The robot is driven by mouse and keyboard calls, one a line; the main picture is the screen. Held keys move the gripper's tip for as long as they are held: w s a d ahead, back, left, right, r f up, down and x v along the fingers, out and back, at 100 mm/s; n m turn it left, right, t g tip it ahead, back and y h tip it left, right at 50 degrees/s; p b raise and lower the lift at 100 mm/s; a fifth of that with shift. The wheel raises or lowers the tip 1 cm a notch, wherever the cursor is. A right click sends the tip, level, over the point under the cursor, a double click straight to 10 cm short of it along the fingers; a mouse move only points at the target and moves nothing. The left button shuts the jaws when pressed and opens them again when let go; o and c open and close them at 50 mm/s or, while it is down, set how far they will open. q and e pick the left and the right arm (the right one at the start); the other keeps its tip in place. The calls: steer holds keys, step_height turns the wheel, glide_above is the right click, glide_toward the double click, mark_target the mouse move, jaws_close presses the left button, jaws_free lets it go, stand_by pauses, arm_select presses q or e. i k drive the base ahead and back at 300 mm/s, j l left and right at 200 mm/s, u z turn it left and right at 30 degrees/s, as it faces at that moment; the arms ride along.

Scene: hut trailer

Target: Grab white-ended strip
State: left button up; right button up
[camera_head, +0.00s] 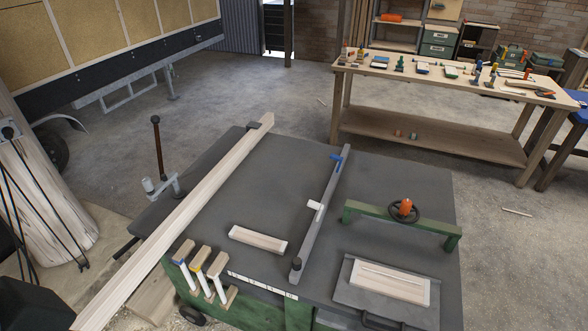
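A short pale wooden strip with white ends (258,240) lies flat on the dark grey top of the machine table (270,185), left of the long grey fence bar (322,205). A wider pale wooden panel with white edges (390,282) lies on a dark plate (350,297) at the right front of the same table. Neither of my grippers is visible, and nothing is seen touching the strip.
A long pale plank (180,215) runs along the table's left side, overhanging toward me. Several wooden pieces with white parts (203,272) stand at the front left edge. A green bar with a handwheel (404,211) crosses the right side. A workbench with tools (450,82) stands behind.

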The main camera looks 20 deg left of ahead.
mark_target(274, 245)
steer(key=u, duration=0.85)
